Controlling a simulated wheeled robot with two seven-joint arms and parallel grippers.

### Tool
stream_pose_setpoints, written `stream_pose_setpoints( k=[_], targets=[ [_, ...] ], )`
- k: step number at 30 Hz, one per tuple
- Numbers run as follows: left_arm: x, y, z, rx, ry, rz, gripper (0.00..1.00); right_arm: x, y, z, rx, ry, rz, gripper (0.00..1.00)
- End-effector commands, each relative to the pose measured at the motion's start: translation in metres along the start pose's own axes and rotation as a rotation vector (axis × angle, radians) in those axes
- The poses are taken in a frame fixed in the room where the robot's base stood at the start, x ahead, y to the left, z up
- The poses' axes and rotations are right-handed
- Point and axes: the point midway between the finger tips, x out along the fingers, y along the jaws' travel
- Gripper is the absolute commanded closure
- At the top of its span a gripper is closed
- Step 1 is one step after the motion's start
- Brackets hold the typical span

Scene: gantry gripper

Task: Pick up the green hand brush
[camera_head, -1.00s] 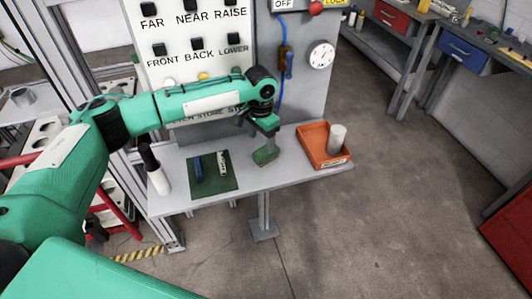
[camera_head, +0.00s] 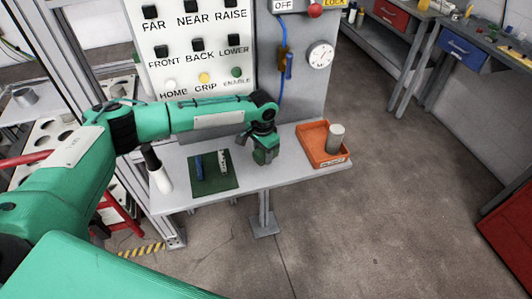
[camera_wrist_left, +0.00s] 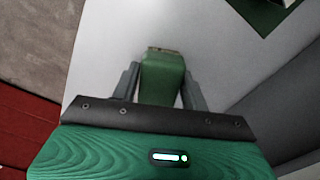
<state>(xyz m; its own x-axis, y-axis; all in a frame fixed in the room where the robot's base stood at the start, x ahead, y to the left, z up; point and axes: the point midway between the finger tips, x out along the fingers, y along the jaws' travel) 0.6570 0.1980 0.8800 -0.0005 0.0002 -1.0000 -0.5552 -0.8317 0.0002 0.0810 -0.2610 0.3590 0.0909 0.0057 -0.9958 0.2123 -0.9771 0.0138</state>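The green hand brush (camera_wrist_left: 162,76) lies on the grey table, between the two fingers of my left gripper (camera_wrist_left: 162,84) in the left wrist view. In the head view my left gripper (camera_head: 264,151) is down at the table, around the brush and hiding most of it. The fingers stand one on each side of the brush, very close to it. I cannot tell whether they press on it. My right gripper is in neither view.
Left of the gripper, a dark green mat (camera_head: 215,187) bears a blue item (camera_head: 198,167) and a white item (camera_head: 223,162). A white-and-black bottle (camera_head: 158,173) stands farther left. An orange tray (camera_head: 318,150) with a grey cylinder (camera_head: 335,139) is to the right. A button panel (camera_head: 195,70) rises behind.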

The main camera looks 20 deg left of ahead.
Motion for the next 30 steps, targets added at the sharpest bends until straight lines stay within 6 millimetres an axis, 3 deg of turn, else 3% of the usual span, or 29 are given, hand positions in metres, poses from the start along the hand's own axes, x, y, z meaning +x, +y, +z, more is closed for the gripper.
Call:
stream_pose_setpoints(
  k=[1, 4, 6, 17, 23, 30],
  targets=[
    [0.000, 0.000, 0.000, 0.000, 0.000, 0.000, 0.65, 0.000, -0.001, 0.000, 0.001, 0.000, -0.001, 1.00],
    [0.000, 0.000, 0.000, 0.000, 0.000, 0.000, 0.83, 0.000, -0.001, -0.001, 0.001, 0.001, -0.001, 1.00],
    [0.000, 0.000, 0.000, 0.000, 0.000, 0.000, 0.87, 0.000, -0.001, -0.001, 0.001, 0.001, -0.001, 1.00],
    [-0.010, 0.000, -0.001, 0.000, 0.002, 0.000, 0.87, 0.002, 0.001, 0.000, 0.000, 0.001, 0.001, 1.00],
    [-0.042, 0.000, -0.001, -0.001, 0.005, 0.001, 0.87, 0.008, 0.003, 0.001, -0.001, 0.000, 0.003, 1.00],
    [-0.110, 0.000, -0.001, 0.001, 0.006, -0.001, 0.87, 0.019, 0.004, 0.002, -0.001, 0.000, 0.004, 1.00]
  ],
)
